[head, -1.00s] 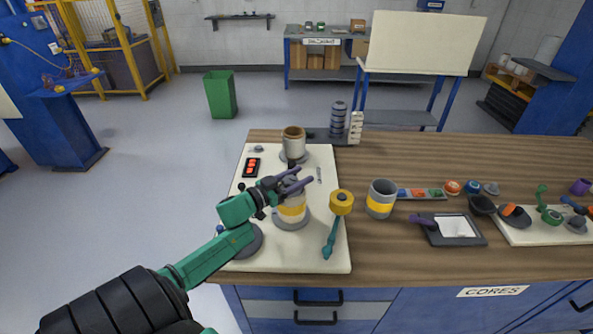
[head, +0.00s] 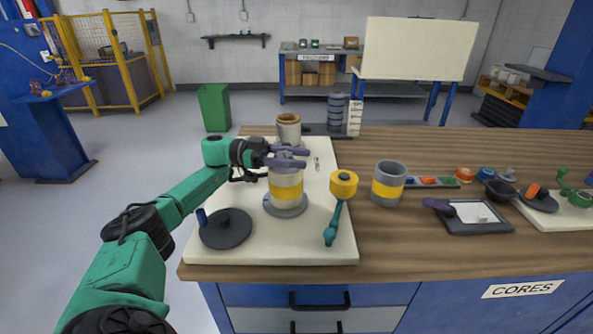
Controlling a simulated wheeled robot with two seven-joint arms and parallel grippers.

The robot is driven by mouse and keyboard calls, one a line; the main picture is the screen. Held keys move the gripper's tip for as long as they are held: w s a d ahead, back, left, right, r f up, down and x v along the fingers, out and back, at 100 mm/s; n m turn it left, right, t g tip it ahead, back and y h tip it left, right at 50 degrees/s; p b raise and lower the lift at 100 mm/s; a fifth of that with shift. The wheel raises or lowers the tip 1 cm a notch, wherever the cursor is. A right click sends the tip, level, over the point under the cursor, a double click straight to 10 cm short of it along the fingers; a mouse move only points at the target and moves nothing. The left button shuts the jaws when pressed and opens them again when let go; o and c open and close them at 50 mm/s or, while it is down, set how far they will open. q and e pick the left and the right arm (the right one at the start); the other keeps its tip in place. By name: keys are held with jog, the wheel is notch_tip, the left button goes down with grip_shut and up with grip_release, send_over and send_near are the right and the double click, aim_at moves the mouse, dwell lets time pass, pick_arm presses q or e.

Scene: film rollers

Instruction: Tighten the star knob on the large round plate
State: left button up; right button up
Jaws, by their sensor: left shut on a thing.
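A grey cylinder with a yellow band (head: 285,185) stands upright on a round grey plate (head: 285,206) on the cream board. My left gripper (head: 306,157) reaches in from the left at the top of the cylinder. Its purple fingers are closed around a small grey piece at the top, which looks like the star knob (head: 284,155); the fingers hide most of it. A wider dark round plate (head: 226,230) with a blue peg lies at the board's front left, apart from the gripper. My right gripper is out of view.
A yellow-headed mallet (head: 343,184) with a teal handle lies right of the cylinder. Behind stands a brown-rimmed pot (head: 288,128). A second yellow-banded cylinder (head: 388,182) and a dark tray (head: 474,228) are further right. Bare wood (head: 400,245) shows at the front.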

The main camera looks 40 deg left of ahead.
pick_arm(q)
jog(key=shift+s+d+f+m+g+h+b, duration=0.15)
jog(key=shift+m+g+h+b, duration=0.3)
jog(key=shift+m+g, duration=0.4)
grip_shut()
jog(key=shift+g, duration=0.25)
jog(key=o, duration=1.4)
grip_release()
jog(key=shift+c, duration=0.2)
notch_tip(320, 180, up, 20)
jog(key=p, duration=0.4)
jog(key=shift+r, duration=0.2)
